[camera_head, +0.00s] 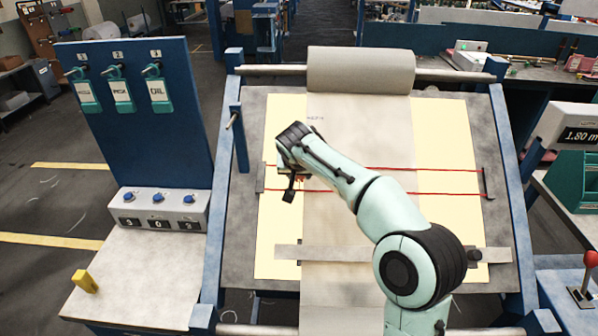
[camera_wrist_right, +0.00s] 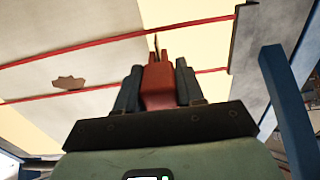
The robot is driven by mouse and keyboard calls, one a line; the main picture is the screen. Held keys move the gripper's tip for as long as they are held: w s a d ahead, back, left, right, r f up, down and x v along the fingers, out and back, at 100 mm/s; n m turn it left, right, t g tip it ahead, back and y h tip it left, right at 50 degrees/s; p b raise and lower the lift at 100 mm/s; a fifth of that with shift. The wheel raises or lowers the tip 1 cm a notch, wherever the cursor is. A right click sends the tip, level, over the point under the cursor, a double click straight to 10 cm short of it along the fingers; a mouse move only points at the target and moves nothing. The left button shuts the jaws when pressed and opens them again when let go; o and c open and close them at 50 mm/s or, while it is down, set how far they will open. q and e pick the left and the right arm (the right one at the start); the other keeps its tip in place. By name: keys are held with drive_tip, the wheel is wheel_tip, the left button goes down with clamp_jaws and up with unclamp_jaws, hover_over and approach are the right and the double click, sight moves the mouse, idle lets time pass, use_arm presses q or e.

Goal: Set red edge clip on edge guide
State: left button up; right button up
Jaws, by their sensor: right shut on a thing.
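My right gripper (camera_head: 289,186) is over the left part of the sloped board in the head view. In the right wrist view, my right gripper (camera_wrist_right: 158,88) is shut on the red edge clip (camera_wrist_right: 159,80), which sits between its two dark fingers. A dark bar that looks like the edge guide (camera_head: 260,177) stands upright just left of the gripper in the head view. A dark bar also shows at upper right in the wrist view (camera_wrist_right: 245,38), apart from the clip. The gripper mostly hides the clip in the head view. My left gripper is not in view.
Two red lines (camera_head: 440,169) cross the board between the left bar and a right dark bar (camera_head: 488,183). A brown patch (camera_wrist_right: 68,82) lies between the lines. A blue post (camera_head: 239,140) stands left of the board. A grey strip (camera_head: 350,253) crosses lower down.

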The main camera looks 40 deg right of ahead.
drive_tip(key=shift+w+d+f, duration=0.1)
drive_tip(key=shift+w+f, duration=0.05)
drive_tip(key=shift+f, duration=0.1)
drive_tip(key=o, duration=1.2)
drive_tip(key=shift+o, duration=0.2)
drive_tip(key=v, duration=1.3)
drive_tip(key=shift+r, duration=0.15)
